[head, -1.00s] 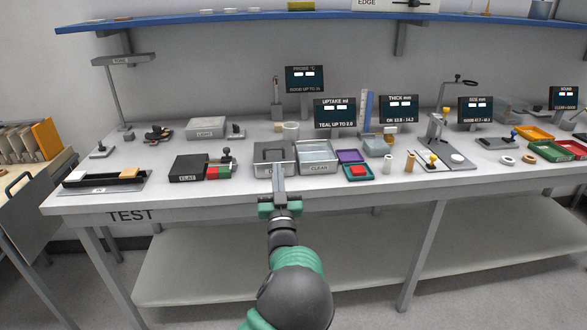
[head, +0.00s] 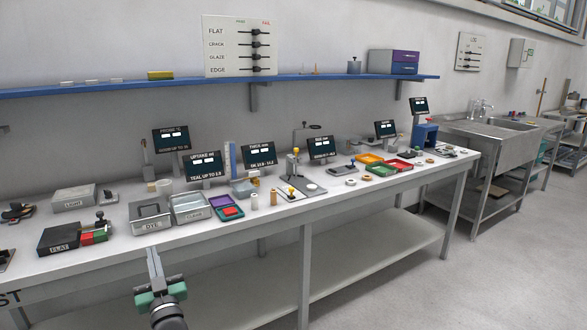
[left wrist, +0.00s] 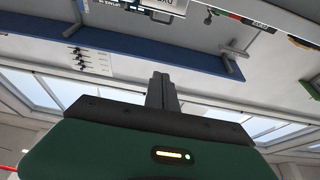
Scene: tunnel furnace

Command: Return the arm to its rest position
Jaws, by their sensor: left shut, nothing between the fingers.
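My left gripper (head: 153,262) is shut and empty. In the head view it points up in front of the bench's front edge, below the grey DYE tray (head: 151,215), and appears apart from it. In the left wrist view its closed fingers (left wrist: 162,92) point toward the blue shelf (left wrist: 150,52) and the ceiling windows. My right gripper is in neither view.
The white test bench (head: 340,200) carries a clear tray (head: 191,207), a black FLAT block (head: 58,239), several display screens and colored trays. A blue shelf (head: 320,78) hangs above. A steel sink (head: 500,125) stands at the right. The floor in front is clear.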

